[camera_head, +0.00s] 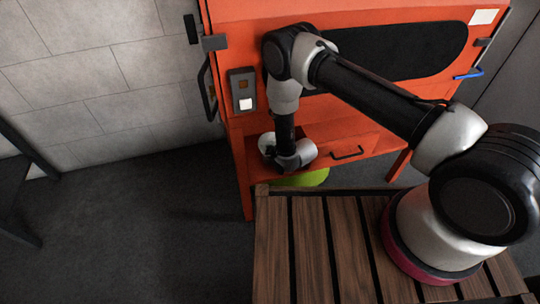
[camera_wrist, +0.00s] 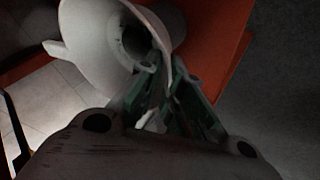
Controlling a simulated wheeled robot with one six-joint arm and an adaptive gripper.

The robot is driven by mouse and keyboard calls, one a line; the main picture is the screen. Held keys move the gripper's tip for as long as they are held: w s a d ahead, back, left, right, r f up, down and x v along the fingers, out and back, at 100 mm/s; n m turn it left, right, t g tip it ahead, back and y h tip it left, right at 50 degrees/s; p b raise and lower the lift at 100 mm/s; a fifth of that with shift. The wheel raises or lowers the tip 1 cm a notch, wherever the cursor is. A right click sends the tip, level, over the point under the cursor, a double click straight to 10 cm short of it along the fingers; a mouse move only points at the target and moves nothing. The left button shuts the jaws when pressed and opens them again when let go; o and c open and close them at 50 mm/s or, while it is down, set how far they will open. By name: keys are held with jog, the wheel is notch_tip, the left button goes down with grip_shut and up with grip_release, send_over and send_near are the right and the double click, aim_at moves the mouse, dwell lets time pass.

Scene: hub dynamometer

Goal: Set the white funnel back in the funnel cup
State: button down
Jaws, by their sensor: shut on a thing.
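The white funnel (camera_wrist: 88,32) fills the upper left of the wrist view, tilted, with its wide mouth and dark inner opening facing the camera. My gripper (camera_wrist: 166,78) has its green-grey fingers closed on the funnel's near rim. The fingers cover part of that rim. In the head view my arm reaches down to the orange machine's front, and its wrist hides the gripper and the funnel. I cannot make out the funnel cup in either view.
The orange machine (camera_head: 222,28) stands ahead, with a drawer handle (camera_head: 348,153) right of my wrist and a switch box (camera_head: 242,91) above left. A lime-green round object (camera_head: 306,178) sits below. A slatted wooden surface (camera_head: 310,245) lies in front. Dark floor (camera_head: 130,225) at left is clear.

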jog(key=shift+w+a+r+g+h, duration=0.55)
jog(key=shift+w+g+h, duration=0.2)
jog(key=shift+g+h, duration=0.15)
jog(key=shift+f, duration=0.95)
jog(key=shift+f, duration=0.15)
jog(key=c, duration=1.6)
grip_release()
jog(key=shift+o, duration=0.2)
jog(key=shift+r, duration=0.25)
jog(key=v, duration=1.2)
